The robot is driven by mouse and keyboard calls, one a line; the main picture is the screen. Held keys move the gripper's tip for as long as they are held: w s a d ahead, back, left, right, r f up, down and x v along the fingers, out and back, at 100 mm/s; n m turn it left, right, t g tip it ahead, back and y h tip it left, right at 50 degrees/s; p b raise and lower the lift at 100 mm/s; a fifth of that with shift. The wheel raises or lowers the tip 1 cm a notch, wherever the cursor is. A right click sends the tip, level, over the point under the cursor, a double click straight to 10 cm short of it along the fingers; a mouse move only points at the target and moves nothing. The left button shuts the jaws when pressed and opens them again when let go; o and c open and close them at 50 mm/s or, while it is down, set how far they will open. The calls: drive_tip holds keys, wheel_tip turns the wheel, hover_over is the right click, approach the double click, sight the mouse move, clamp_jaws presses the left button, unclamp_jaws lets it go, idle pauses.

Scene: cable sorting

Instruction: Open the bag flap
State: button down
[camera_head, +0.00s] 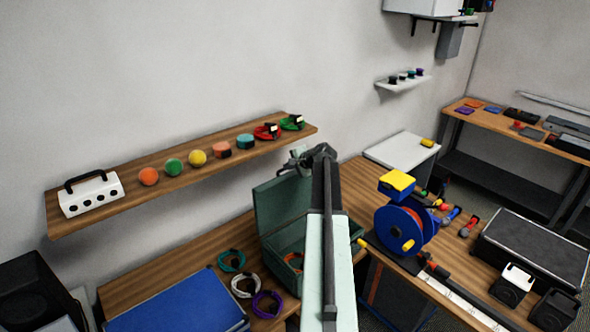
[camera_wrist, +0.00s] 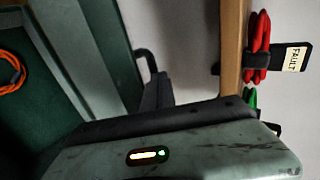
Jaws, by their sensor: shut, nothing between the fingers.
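A green bag (camera_head: 268,244) stands on the wooden bench in the head view. Its flap (camera_head: 278,208) is raised, leaning up toward the wall, and the bag's mouth is uncovered. An orange cable (camera_head: 293,262) lies inside; it also shows at the left of the wrist view (camera_wrist: 12,72). My gripper (camera_head: 299,157) is shut and empty, just above the flap's upper right corner; I cannot tell whether it touches the flap. In the wrist view, green bag panels (camera_wrist: 98,45) fill the upper left.
A wall shelf (camera_head: 130,189) with several coloured items is close behind my gripper. Coiled cables (camera_head: 243,286) and a blue case (camera_head: 180,306) lie left; a blue reel (camera_head: 402,230) stands right.

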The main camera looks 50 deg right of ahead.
drive_tip(key=w, duration=0.3)
drive_tip(key=shift+d+f, duration=0.35)
drive_tip(key=shift+d, duration=0.05)
drive_tip(key=shift+r, duration=0.1)
